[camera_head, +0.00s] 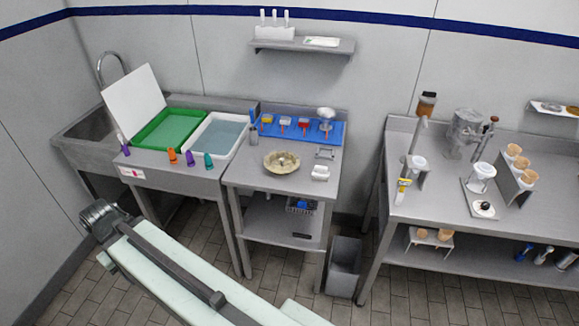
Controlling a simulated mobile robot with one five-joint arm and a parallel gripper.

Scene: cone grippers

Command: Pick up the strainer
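I cannot pick out the strainer for certain. A round silvery bowl-shaped tool (326,114) with an orange handle, at the right end of the blue mat (270,129), may be it. It is too small to make out any mesh. My gripper (97,213) is the dark end of my pale arm at the lower left. It is in front of the counters, below and left of the sink table and well apart from the mat. Its fingers cannot be made out, and nothing is visibly held.
Smaller scoops (267,121) lie on the mat. Green (170,128) and white (236,121) trays are left. A grey bin (344,262) stands between the tables. A right counter (455,225) holds dispensers and cones.

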